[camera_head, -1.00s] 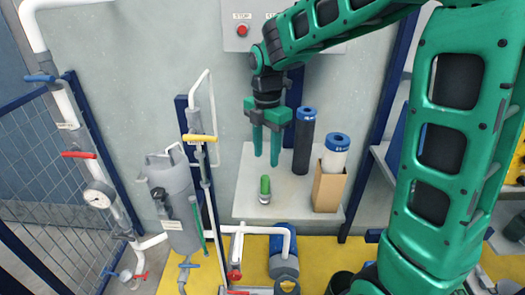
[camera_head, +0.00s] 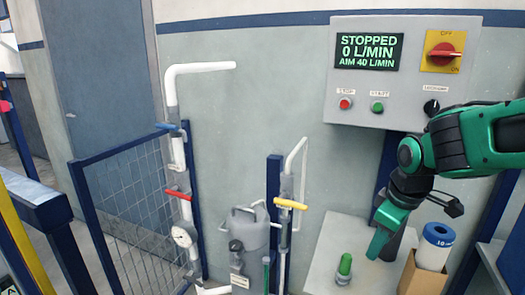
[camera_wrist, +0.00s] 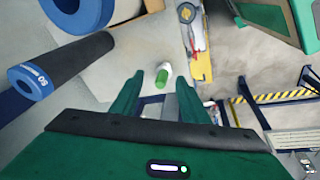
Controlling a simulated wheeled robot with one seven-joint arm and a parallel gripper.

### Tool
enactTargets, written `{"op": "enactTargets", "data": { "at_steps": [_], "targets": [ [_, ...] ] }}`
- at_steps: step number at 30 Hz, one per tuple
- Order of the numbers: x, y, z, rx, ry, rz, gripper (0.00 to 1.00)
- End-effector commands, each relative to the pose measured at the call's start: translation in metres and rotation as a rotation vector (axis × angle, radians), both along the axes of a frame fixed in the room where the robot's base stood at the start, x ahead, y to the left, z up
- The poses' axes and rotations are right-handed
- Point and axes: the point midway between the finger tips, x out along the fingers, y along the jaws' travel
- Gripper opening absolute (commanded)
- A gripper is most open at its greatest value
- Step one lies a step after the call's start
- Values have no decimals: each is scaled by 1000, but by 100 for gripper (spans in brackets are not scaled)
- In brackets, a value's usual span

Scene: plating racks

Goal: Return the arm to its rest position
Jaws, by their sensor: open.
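My gripper (camera_head: 380,240) is in the head view at right, above the pale shelf, its fingers pointing down. In the wrist view my gripper (camera_wrist: 182,98) shows two green fingers spread apart with nothing held between them. A small green-topped item (camera_head: 344,266) stands on the shelf to the left of the fingers, apart from them. It also shows in the wrist view (camera_wrist: 162,78), beyond the fingers. My upper arm runs out of the head view at the right edge.
A dark cylinder with a blue end (camera_wrist: 70,68) is close by in the wrist view. A white, blue-topped cylinder (camera_head: 435,245) stands in a cardboard box (camera_head: 422,279). A control panel (camera_head: 402,70) reads "STOPPED 0 L/MIN AIM 40 L/MIN". Pipes and a grey tank (camera_head: 245,240) stand left.

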Motion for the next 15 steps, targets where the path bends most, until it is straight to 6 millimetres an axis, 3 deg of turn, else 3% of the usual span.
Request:
{"op": "enactTargets", "data": {
  "at_steps": [6,15],
  "targets": [
    [-22,-10,1,99,-72,-346,41],
    [-43,-19,-1,227,-140,-704,41]
  ]
}}
